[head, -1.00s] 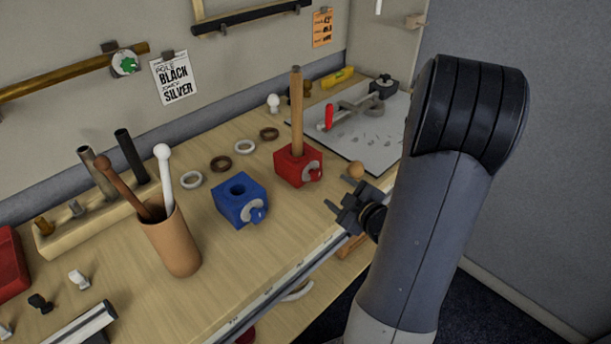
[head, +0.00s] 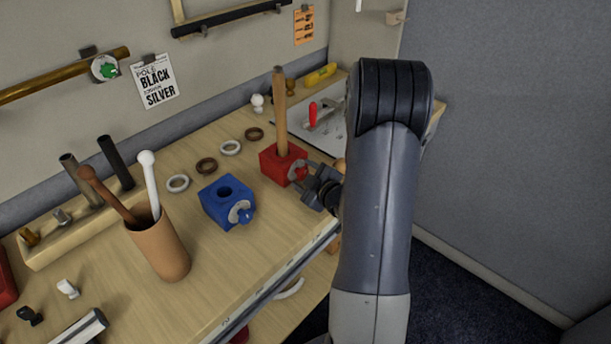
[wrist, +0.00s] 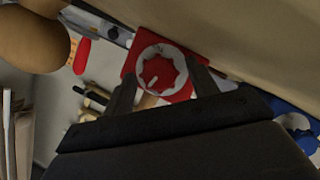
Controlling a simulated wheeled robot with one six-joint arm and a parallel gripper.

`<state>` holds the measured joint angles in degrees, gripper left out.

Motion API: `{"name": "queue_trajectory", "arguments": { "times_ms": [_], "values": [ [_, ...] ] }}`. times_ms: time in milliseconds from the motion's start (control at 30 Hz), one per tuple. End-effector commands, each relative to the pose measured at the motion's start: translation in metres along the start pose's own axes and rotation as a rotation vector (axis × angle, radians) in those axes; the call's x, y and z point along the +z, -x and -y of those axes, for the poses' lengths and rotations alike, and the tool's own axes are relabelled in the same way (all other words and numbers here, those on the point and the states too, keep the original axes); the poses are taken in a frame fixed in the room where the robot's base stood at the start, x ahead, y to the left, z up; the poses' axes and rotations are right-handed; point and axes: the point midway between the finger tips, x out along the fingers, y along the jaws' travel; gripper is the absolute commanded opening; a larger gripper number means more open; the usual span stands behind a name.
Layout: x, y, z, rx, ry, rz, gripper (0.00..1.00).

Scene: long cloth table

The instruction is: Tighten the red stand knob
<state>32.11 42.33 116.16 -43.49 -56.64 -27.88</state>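The red stand (head: 270,168) sits on the wooden table with a wooden pole (head: 280,110) upright in it. Its red knob (head: 300,172) with a grey dial behind it is on the side facing my gripper. In the wrist view the knob (wrist: 157,74) sits ahead of and between my open fingertips (wrist: 163,85). In the head view my gripper (head: 306,180) is right at the knob; whether the fingers touch it I cannot tell. The red stand also shows in the wrist view (wrist: 142,44).
A blue stand (head: 222,205) with a blue knob stands to the left. A brown cup (head: 160,250) holds two sticks. Rings (head: 206,166) lie behind the stands. A round wooden ball (wrist: 32,38) is close to my gripper in the wrist view.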

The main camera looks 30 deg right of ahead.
Motion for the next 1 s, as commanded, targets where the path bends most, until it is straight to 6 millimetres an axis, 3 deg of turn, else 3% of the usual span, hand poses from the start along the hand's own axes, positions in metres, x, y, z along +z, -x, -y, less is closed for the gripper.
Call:
{"name": "queue_trajectory", "arguments": {
  "times_ms": [533,1000],
  "values": [
    [0.0001,0.0004,0.0000,0.000,0.000,0.000,0.11],
    [-0.0011,0.0012,-0.0029,-0.046,-0.110,0.001,0.11]
  ]
}}
